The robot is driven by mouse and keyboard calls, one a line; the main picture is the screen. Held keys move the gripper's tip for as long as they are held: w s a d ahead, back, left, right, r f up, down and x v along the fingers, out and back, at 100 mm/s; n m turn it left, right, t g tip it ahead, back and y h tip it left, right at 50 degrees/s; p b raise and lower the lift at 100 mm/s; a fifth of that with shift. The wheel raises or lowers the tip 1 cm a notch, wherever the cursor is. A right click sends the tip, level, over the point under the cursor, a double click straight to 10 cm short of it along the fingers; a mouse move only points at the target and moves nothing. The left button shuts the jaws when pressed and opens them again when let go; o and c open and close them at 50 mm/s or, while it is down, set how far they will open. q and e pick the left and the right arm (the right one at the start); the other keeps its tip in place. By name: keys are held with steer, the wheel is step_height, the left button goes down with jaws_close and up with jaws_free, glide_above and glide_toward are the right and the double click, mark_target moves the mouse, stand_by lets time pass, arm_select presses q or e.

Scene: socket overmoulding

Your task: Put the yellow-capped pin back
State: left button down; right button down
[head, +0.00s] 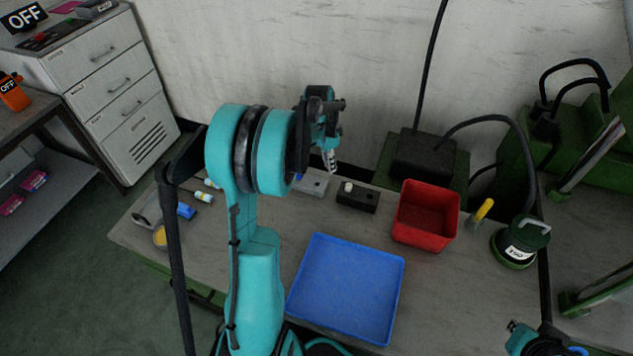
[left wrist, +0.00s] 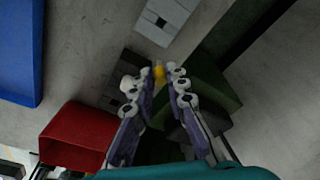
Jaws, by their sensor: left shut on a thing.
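My left gripper (head: 330,160) is over the back of the table. In the left wrist view its fingers (left wrist: 163,80) are closed on the yellow-capped pin (left wrist: 159,72); only the yellow end shows between the tips. A light grey block (head: 313,184) with a dark square opening is near the gripper; it also shows in the left wrist view (left wrist: 163,18). A dark block (head: 357,198) with a white-topped pin (head: 348,187) stands to its right. Whether the held pin touches a block I cannot tell. My right gripper (head: 540,342) is partly in view at bottom right; its fingers are unclear.
A blue tray (head: 345,290) lies empty in front. A red bin (head: 426,215) stands right of the dark block; it also shows in the left wrist view (left wrist: 78,138). A yellow-topped item (head: 483,209) and a green labelled object (head: 520,242) are further right. Small parts lie at left.

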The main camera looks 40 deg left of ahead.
arm_select(q)
steer(key=s+a+f+b, duration=0.1)
steer(key=s+a+f, duration=0.1)
steer(key=shift+s+a+f, duration=0.3)
steer(key=shift+s+a, duration=0.1)
step_height(320, 180, down, 4)
steer(key=shift+b, duration=0.95)
steer(key=shift+r, duration=0.15)
steer(key=c, duration=1.9)
jaws_free()
steer(key=shift+f, duration=0.2)
steer(key=o, duration=0.4)
steer(key=shift+r, duration=0.15)
